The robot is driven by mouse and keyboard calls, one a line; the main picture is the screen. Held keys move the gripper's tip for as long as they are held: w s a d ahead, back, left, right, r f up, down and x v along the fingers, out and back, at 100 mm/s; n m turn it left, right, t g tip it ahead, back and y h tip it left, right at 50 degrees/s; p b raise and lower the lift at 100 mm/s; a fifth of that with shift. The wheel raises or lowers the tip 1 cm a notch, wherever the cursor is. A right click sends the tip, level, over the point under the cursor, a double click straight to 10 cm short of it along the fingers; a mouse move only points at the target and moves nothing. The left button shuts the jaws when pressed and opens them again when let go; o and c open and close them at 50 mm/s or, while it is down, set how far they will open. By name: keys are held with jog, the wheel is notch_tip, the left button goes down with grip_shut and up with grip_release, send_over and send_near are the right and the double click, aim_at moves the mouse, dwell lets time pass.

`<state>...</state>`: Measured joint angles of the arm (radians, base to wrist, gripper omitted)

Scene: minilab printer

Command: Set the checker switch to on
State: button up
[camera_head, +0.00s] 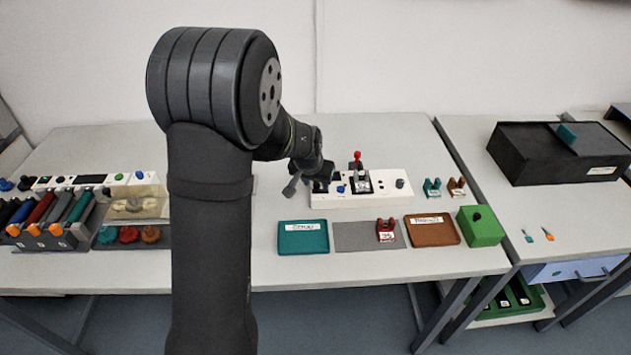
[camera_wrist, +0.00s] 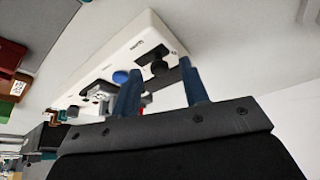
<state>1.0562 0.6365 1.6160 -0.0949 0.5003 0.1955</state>
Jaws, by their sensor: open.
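The checker is a long white box (camera_head: 385,197) on the middle table, left of the teal and brown clips. It carries a blue button (camera_head: 341,189), a central fixture with a red-topped lever (camera_head: 357,157) and a dark knob (camera_head: 400,183) at its right end. In the wrist view the white box (camera_wrist: 113,52) runs diagonally, with the blue button (camera_wrist: 120,77) and a black switch (camera_wrist: 158,66) on a dark plate at one end. My gripper (camera_wrist: 160,68) is open and empty. Its two blue fingers appear either side of the switch; contact cannot be told. In the head view my gripper (camera_head: 306,184) is at the box's left end.
A teal tray (camera_head: 303,248), a grey mat (camera_head: 355,240) with a red clip (camera_head: 386,231), a brown tray (camera_head: 432,241) and a green box (camera_head: 480,228) lie in front. A rack of coloured cartridges (camera_head: 45,222) stands left. My arm hides part of the table.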

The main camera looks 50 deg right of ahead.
grip_shut()
jog(key=shift+s+d, duration=0.9)
jog(key=shift+s, duration=0.05)
grip_release()
jog(key=shift+s+d, duration=0.1)
jog(key=shift+r, duration=0.1)
jog(key=v, duration=1.7)
